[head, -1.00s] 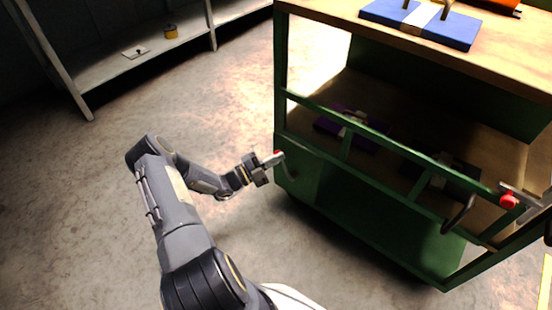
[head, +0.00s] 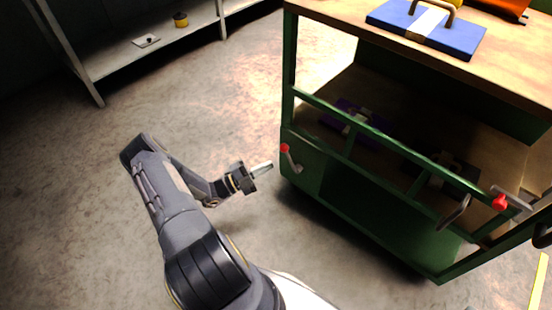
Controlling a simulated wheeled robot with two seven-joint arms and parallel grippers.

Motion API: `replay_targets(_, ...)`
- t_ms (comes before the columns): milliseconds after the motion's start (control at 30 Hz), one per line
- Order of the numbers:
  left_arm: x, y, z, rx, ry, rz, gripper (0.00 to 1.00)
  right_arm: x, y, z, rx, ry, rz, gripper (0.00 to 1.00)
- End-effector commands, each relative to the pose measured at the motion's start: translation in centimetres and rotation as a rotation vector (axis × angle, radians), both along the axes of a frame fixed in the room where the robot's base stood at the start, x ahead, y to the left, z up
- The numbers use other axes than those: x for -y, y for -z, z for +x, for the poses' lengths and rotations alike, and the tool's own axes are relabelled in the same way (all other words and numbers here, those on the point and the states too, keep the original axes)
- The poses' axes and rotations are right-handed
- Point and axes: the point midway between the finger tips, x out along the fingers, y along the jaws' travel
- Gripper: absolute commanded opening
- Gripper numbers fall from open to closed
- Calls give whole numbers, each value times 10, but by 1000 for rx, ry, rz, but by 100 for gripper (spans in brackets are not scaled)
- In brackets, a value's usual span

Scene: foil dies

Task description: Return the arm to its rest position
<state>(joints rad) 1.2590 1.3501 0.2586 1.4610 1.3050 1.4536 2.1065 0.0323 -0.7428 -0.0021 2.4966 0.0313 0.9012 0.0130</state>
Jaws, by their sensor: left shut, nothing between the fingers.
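My left arm comes in from the bottom of the head view and bends toward the green cart (head: 330,205). My left gripper (head: 262,169) is shut and empty, with its fingertips pointing right. It is a short way left of the red-tipped lever (head: 290,157) on the cart's left front corner, and a gap shows between them. My right gripper is not in view.
Blue die (head: 430,28) with a handle is on the wooden top, beside an orange thing (head: 497,8). Dark purple dies (head: 355,122) lie on the lower shelf behind the green bar. Another red-tipped lever (head: 500,202) is at right. The floor left is clear; a shelf (head: 110,66) stands behind.

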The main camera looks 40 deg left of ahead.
Motion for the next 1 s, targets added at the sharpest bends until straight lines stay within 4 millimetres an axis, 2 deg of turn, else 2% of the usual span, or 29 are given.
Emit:
replay_targets(167,-4,2,-7,0,1,0,0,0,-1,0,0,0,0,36)
replay_targets(733,-3,0,-6,5,7,10,0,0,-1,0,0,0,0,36)
replay_targets(867,9,-26,1,56,84,144,0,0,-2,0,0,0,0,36)
replay_targets(967,34,-66,8,163,214,375,0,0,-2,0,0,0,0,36)
replay_targets(1000,47,-85,9,226,278,490,0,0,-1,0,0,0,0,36)
